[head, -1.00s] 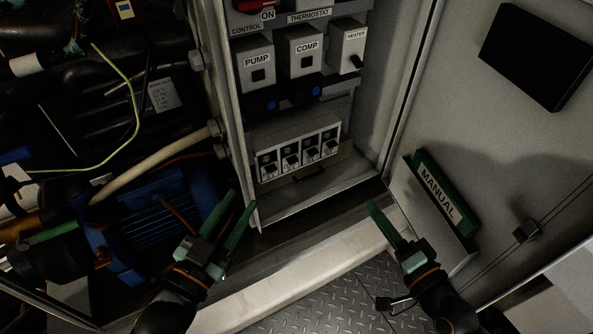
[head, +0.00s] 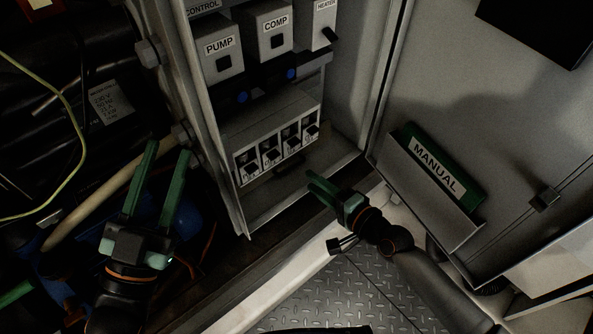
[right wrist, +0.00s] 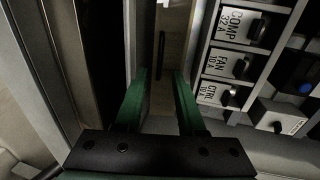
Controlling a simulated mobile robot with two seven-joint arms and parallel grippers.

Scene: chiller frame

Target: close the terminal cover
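The row of breakers (head: 272,146) faces out low in the grey cabinet. Below it lies a pale flat panel (head: 298,177) with a small dark handle on it; it looks like the terminal cover lying open, though I cannot be sure. My right gripper (head: 312,185) is at the cabinet's lower front edge, just right of the panel, pointing in. In the right wrist view its two green fingers (right wrist: 160,85) are apart and empty, and breakers labelled COMP, FAN and CTRL (right wrist: 232,65) show beside them. My left gripper (head: 167,165) is open and empty, left of the cabinet wall.
PUMP (head: 222,62) and COMP (head: 275,35) switch boxes hang above the breakers. The cabinet door at right carries a MANUAL holder (head: 432,195), close to my right arm. Pipes and a hose (head: 105,190) crowd the left. Diamond-plate floor (head: 345,290) lies in front.

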